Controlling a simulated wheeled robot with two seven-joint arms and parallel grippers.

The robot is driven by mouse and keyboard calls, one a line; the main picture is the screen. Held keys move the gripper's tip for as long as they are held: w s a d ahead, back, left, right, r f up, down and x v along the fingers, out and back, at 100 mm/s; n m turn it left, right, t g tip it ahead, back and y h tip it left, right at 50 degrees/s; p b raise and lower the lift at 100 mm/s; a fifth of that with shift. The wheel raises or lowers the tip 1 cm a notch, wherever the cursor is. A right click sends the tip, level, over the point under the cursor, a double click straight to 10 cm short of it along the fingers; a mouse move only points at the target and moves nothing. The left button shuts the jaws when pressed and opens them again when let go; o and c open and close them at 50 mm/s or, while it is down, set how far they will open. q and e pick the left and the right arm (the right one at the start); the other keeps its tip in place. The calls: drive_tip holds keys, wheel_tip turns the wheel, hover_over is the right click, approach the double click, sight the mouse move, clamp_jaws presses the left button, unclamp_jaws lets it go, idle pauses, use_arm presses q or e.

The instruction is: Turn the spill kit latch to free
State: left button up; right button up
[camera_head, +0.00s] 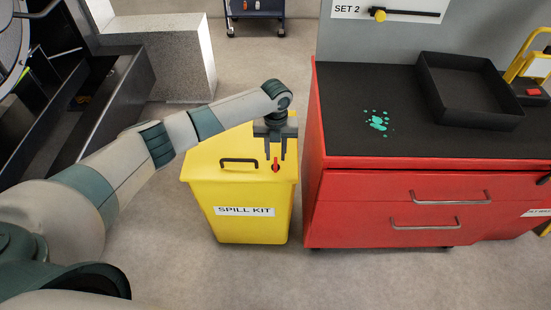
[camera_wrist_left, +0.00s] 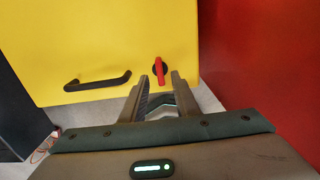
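The yellow spill kit bin (camera_head: 238,205) stands on the floor left of the red cabinet, with a "SPILL KIT" label on its front. Its red latch (camera_head: 276,164) is on the lid near the right front corner. In the left wrist view the latch (camera_wrist_left: 159,70) is a red lever on a dark round base, lying roughly along the gripper's pointing direction. My left gripper (camera_head: 275,156) is open, pointing down over the latch. In the left wrist view its fingertips (camera_wrist_left: 160,78) are apart near the latch's near end; contact cannot be told. My right gripper is not in view.
A black handle (camera_head: 239,161) sits on the lid left of the latch. The red cabinet (camera_head: 430,189) stands close on the right, with a black tray (camera_head: 468,90) and a teal spill (camera_head: 377,121) on its top. Open floor (camera_head: 200,270) lies in front.

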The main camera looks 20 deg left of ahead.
sight(275, 162)
use_arm(q)
drive_tip(key=shift+f, duration=2)
clamp_jaws()
